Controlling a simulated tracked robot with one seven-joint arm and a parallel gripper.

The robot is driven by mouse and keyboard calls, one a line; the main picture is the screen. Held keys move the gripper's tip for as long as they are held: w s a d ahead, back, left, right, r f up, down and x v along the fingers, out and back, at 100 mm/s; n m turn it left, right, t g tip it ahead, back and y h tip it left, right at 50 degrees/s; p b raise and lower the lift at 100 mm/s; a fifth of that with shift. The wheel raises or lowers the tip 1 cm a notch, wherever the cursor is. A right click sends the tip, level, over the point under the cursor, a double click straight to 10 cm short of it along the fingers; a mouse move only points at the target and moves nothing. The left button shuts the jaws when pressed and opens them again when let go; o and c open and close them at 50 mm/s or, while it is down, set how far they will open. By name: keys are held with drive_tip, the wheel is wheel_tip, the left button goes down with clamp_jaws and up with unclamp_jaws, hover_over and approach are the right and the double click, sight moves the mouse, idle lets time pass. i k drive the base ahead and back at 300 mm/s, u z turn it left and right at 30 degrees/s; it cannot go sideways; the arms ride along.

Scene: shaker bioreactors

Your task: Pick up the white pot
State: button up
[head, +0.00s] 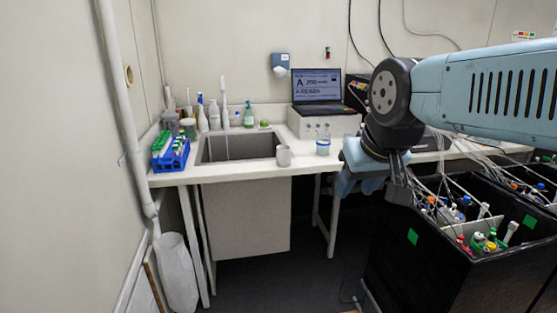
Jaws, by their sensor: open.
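A small whitish pot (284,155), shaped like a mug, stands upright on the white counter (225,172) near its front edge, just right of the sink. My gripper (399,194) hangs at the end of my blue arm on the right side of the head view. It is open, points down and is well apart from the pot, to its right and nearer the camera. Its fingertips are small and dark against the black box behind, and I see nothing held between them.
A sink (240,147) lies left of the pot; a clear bottle with a blue band (323,142) stands to its right. A blue rack (171,155) and several bottles fill the left counter. A laptop (317,86) stands behind. Black boxes (430,265) with bottles and tubes stand below my arm.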

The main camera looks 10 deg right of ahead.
sight(283, 152)
drive_tip(key=z, duration=0.1)
drive_tip(key=i, duration=1)
drive_tip(key=u, duration=0.1)
